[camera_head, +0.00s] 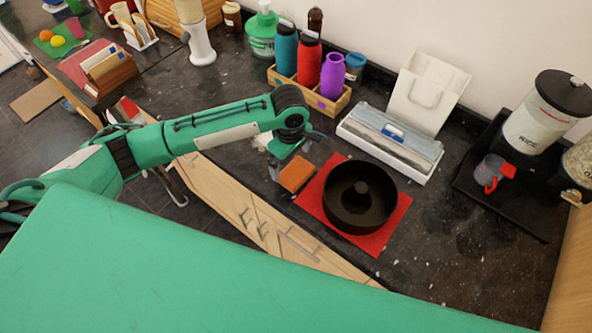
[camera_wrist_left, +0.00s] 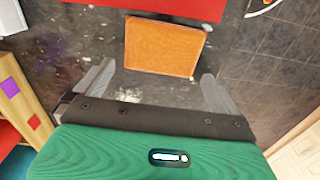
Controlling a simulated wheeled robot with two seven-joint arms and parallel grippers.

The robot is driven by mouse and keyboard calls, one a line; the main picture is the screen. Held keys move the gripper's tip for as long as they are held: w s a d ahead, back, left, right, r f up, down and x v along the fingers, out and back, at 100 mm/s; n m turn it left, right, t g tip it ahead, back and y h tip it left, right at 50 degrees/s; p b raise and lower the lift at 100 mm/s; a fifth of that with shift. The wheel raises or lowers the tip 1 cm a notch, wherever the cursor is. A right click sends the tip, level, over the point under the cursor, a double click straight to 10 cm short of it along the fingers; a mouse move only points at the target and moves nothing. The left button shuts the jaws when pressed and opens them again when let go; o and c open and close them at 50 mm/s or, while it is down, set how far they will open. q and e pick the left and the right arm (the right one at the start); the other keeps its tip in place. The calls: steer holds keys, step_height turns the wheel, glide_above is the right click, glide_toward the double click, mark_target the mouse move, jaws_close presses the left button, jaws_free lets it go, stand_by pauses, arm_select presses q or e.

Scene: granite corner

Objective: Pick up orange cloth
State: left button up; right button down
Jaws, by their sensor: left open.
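The orange cloth (camera_head: 297,174) is a small flat square on the dark granite counter, just left of a red mat. It also shows in the left wrist view (camera_wrist_left: 166,46), beyond the fingertips and roughly between their lines. My left gripper (camera_head: 287,159) is open above the counter, close to the cloth's upper left side. In the left wrist view its two fingers (camera_wrist_left: 154,82) are spread wide with nothing between them. They look apart from the cloth; the exact height above it is hard to tell. My right gripper is not in view.
A wooden caddy (camera_head: 338,103) with bottles and a white tray (camera_head: 391,143) stand behind. The counter's front edge is close to the cloth.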

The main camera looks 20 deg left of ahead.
mark_target(291, 168)
arm_select(q)
step_height(291, 168, down, 2)
steer(key=shift+f+p, duration=0.2)
steer(key=shift+p, duration=0.1)
steer(key=shift+f, duration=0.45)
steer(key=shift+c, duration=0.2)
steer(key=c, duration=0.7)
steer(key=shift+o, duration=0.2)
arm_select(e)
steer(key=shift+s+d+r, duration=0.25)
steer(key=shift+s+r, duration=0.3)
arm_select(q)
steer(key=shift+r, duration=0.15)
